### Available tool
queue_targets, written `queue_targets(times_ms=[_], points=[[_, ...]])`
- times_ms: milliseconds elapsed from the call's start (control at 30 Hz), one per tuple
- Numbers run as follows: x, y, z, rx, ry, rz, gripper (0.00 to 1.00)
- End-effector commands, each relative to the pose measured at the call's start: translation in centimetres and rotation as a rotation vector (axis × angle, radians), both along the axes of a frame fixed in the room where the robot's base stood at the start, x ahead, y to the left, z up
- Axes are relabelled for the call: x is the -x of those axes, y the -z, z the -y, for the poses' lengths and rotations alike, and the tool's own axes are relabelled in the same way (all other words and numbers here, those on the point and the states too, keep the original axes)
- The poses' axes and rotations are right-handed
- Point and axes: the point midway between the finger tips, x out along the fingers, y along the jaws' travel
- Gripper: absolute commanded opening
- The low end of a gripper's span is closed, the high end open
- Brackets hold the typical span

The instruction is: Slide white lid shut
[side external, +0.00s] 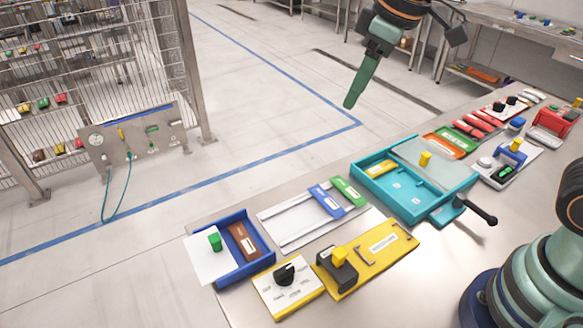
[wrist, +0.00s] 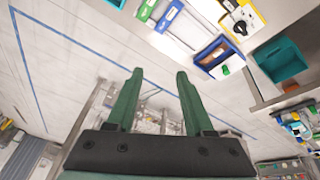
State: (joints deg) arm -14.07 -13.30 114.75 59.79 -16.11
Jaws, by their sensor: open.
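The white lid (side external: 206,262) is a flat plate with a green knob (side external: 215,241). It sticks out past the left side of a blue box (side external: 262,262), leaving the box's right part open. A brown block (side external: 242,241) with a white label shows inside. In the wrist view the white lid (wrist: 233,65) and blue box (wrist: 204,57) show small at upper right. My gripper (side external: 358,92) is high up, well away from the box, over the floor side of the table. Its two green fingers (wrist: 160,76) are apart with nothing between them.
Right of the box are a white rail frame (side external: 283,219) with blue and green sliders, a yellow panel (side external: 378,250), a white dial panel (side external: 290,290) and a teal box (side external: 408,205) with a clear lid. Open floor lies beyond the table. A wire fence (side external: 90,60) stands back left.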

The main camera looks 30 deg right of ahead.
Motion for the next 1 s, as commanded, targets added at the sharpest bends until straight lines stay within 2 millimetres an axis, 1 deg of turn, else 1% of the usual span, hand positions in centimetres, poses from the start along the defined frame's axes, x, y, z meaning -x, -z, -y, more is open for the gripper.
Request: queue_targets(times_ms=[33, 100, 167, 200, 267, 300, 467, 500, 600, 700, 800, 900, 1000], points=[[-1.0, 0.2, -1.7, 0.017, -0.069, -0.024, 0.53], [-2.1, 0.5, -3.9, 0.040, -0.160, -0.047, 0.53], [-3.0, 0.8, -5.8, 0.059, -0.237, -0.066, 0.53], [-3.6, 1.2, -7.2, 0.071, -0.291, -0.080, 0.53], [-4.2, 1.8, -9.2, 0.089, -0.368, -0.098, 0.53], [-4.6, 2.3, -10.6, 0.101, -0.421, -0.111, 0.53], [-5.5, 4.8, -16.4, 0.150, -0.631, -0.160, 0.53], [-5.5, 5.6, -17.8, 0.162, -0.684, -0.172, 0.53], [-5.3, 7.5, -21.2, 0.189, -0.807, -0.199, 0.53], [-4.8, 9.4, -23.9, 0.212, -0.910, -0.221, 0.53], [-4.3, 10.7, -25.7, 0.227, -0.982, -0.236, 0.53], [-4.0, 11.5, -26.7, 0.235, -1.023, -0.245, 0.53], [-3.8, 12.0, -27.0, 0.239, -1.038, -0.249, 0.53]])
